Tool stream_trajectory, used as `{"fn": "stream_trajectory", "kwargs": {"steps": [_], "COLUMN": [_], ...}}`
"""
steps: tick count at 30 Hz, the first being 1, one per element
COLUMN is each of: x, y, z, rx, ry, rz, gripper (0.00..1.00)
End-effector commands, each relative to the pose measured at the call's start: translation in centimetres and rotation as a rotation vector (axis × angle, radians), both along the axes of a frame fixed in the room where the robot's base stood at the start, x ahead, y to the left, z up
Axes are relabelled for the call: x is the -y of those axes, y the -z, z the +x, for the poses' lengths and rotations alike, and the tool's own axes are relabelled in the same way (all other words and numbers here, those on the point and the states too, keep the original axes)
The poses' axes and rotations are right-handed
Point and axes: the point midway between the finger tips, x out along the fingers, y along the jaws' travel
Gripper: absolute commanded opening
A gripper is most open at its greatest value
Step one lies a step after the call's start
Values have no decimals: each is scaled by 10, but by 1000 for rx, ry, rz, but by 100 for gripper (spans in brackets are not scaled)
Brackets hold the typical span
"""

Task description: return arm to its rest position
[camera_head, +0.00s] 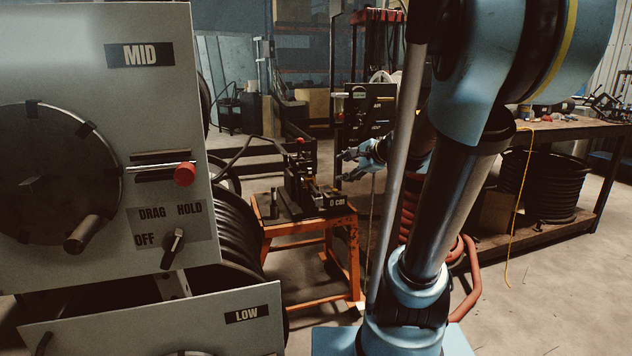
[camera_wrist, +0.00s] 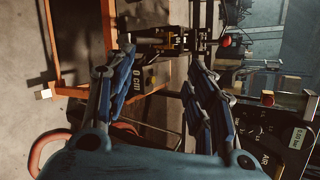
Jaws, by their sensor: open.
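My arm rises on the right of the head view. My gripper (camera_head: 350,167) shows small in the middle of that view, beside the orange stand (camera_head: 312,222) with the dark crimping machine (camera_head: 297,178) on it. In the wrist view my gripper (camera_wrist: 168,90) has its two blue-grey fingers spread apart, with nothing between them. The "0 cm" block (camera_wrist: 150,78) of the machine and its red knob (camera_wrist: 226,41) lie beyond the fingertips. The wrist view is turned on its side.
A grey panel marked MID (camera_head: 100,120) fills the left, with a dial, red knob and DRAG/HOLD/OFF switch; a LOW drawer (camera_head: 150,318) sits below. A workbench (camera_head: 580,128) with coiled black hose (camera_head: 545,187) stands at right. A dark gauge panel (camera_wrist: 268,135) is near my gripper. Floor at lower right is clear.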

Motion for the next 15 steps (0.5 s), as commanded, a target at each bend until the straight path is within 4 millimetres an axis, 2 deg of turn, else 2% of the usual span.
{"fn": "stream_trajectory", "kwargs": {"steps": [1, 8, 15], "x": [-4, 2, 34], "y": [12, 72, 129], "z": [-21, -107, -193], "rx": [3, 3, -31], "ry": [-63, -380, -741], "rz": [-90, -508, -890], "gripper": [50, 50, 50]}}
